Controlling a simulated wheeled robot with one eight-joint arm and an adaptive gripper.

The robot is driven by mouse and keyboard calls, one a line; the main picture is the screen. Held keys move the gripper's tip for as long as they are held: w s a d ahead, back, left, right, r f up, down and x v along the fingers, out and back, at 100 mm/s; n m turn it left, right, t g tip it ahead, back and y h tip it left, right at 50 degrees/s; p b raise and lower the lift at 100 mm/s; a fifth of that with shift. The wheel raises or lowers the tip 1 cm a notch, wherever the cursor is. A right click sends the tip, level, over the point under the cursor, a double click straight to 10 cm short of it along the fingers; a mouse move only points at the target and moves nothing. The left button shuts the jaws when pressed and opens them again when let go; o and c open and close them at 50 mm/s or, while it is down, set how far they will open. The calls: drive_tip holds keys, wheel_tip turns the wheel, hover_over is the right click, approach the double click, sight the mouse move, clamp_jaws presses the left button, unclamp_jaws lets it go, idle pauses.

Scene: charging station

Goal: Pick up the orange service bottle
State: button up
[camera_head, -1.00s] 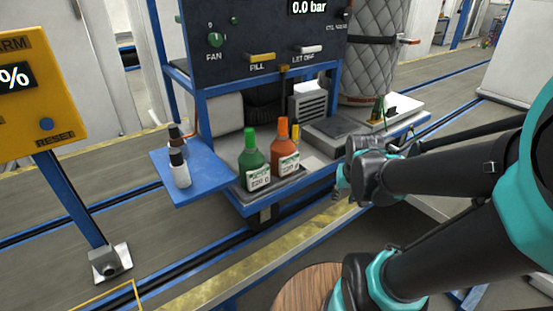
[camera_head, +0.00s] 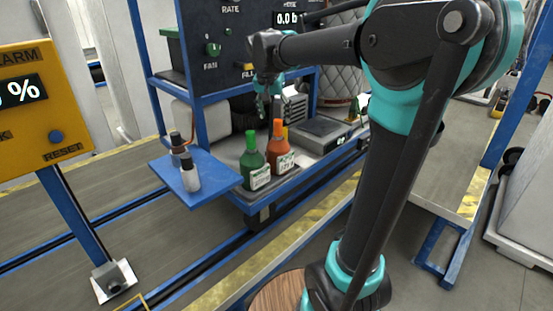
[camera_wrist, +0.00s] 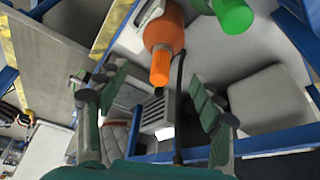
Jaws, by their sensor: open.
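The orange service bottle (camera_head: 279,151) stands upright on the lower shelf of the blue-framed station, right of the green bottle (camera_head: 252,162) and close to it. My gripper (camera_head: 265,106) is above and slightly behind the bottles in the head view, small and partly lost against the dark background. In the wrist view the orange bottle (camera_wrist: 164,32) is upside down, its nozzle pointing toward the space between my open fingers (camera_wrist: 158,95). Nothing is between the fingers. The green bottle (camera_wrist: 232,12) is to its right there. A yellow-capped item behind the orange bottle is mostly hidden.
A blue side tray (camera_head: 205,180) holds two small black-capped bottles (camera_head: 190,174) at the left. A grey scale-like box (camera_head: 325,135) sits right of the bottles. The dark control panel (camera_head: 228,45) is above the shelf, and blue frame posts flank it.

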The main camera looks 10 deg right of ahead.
sight(277, 134)
drive_tip(key=x, duration=0.8)
drive_tip(key=shift+w+x, duration=0.15)
drive_tip(key=shift+x, duration=1.15)
drive_tip(key=shift+w+x, duration=0.1)
drive_tip(key=shift+x, duration=1.2)
drive_tip(key=shift+a, duration=0.15)
clamp_jaws()
